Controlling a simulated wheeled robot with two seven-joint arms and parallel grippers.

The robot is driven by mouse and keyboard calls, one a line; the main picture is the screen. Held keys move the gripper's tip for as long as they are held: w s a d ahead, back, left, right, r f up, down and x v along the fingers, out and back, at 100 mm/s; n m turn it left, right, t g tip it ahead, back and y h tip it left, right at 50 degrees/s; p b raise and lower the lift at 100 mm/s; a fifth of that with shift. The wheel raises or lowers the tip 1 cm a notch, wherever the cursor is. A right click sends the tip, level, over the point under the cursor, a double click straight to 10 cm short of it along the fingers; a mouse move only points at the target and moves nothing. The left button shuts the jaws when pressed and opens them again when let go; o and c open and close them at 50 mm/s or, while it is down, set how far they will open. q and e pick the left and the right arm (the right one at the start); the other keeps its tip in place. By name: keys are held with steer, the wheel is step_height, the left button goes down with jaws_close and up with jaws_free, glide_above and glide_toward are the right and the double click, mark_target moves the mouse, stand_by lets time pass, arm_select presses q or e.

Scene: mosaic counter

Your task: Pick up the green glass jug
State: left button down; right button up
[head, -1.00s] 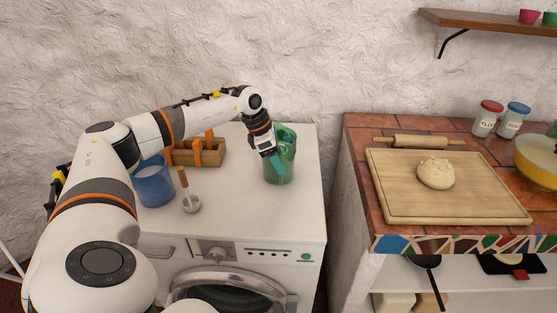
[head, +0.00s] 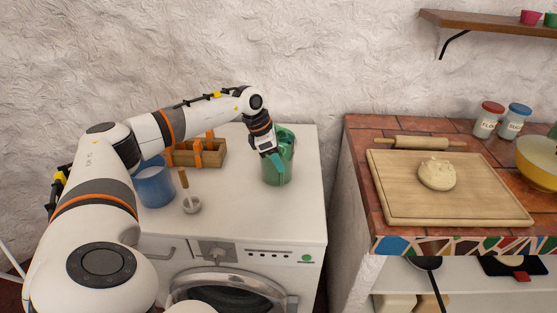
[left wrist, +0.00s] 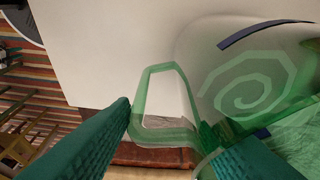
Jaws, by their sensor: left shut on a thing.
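The green glass jug (head: 286,170) stands upright on the white washing machine top (head: 236,212), near its right side. It is see-through, with a spiral pattern on its body in the left wrist view (left wrist: 255,95). Its angular handle (left wrist: 143,100) shows between my teal fingers. My left gripper (head: 276,160) reaches the jug from the upper left and is shut on the handle. The fingers also show in the left wrist view (left wrist: 165,140). The jug's base looks to rest on the top. My right gripper is not in view.
A blue glass (head: 154,187), a white mortar with a wooden pestle (head: 192,205) and a wooden crate (head: 213,158) stand left of the jug. A gap separates the tiled counter at right, which holds a board (head: 480,205) with dough (head: 437,174). The front of the machine top is clear.

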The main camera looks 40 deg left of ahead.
arm_select(q)
step_height(320, 180, up, 10)
steer(key=b, duration=0.1)
stand_by(0.4)
steer(key=shift+r, duration=0.1)
steer(key=c, duration=1.5)
jaws_free()
steer(key=shift+w, duration=0.1)
steer(key=shift+c, duration=0.2)
jaws_close()
